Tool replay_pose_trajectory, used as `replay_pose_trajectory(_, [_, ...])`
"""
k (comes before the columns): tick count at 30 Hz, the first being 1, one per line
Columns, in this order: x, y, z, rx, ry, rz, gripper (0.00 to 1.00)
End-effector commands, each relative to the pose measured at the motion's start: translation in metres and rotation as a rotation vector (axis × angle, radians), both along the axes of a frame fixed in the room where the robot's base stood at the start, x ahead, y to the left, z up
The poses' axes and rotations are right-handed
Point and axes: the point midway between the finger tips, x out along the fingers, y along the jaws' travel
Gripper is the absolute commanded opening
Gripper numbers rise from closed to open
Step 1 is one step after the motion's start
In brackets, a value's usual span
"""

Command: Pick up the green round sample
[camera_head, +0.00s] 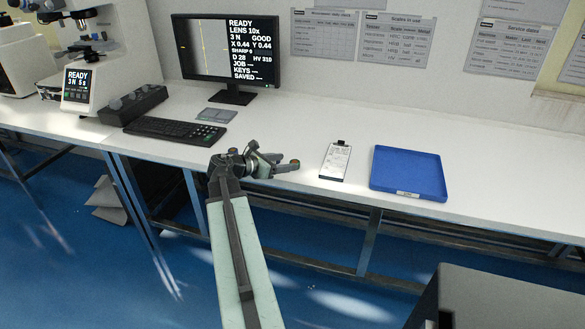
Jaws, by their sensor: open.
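The piece is at or just between the tips. I cannot tell whether a finger touches it. The near finger hides part of its lower side.
A clipboard (335,162) and a blue tray (441,194) lie to the right on the white bench (490,160). A keyboard (175,131), monitor (233,97) and hardness tester (95,50) stand left. A dark grey box-like surface fills the lower right.

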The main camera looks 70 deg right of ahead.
Motion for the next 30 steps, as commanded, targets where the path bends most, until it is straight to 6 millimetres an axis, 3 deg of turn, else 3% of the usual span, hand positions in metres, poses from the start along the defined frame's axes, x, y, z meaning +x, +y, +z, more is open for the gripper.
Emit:
replay_pose_trajectory(5, [-0.004, -0.006, -0.005, 0.0, 0.0, 0.001, 0.6])
replay_pose_trajectory(12, [-0.024, -0.037, -0.021, 0.0, -0.002, 0.001, 0.6])
replay_pose_trajectory(19, [-0.026, -0.039, -0.02, 0.001, -0.001, 0.003, 0.6])
replay_pose_trajectory(20, [-0.026, -0.039, -0.02, 0.001, -0.001, 0.003, 0.55])
replay_pose_trajectory(26, [-0.026, -0.039, -0.02, 0.0, 0.0, 0.004, 0.0])
replay_pose_trajectory(30, [-0.025, -0.039, -0.02, 0.0, 0.0, 0.004, 0.0])
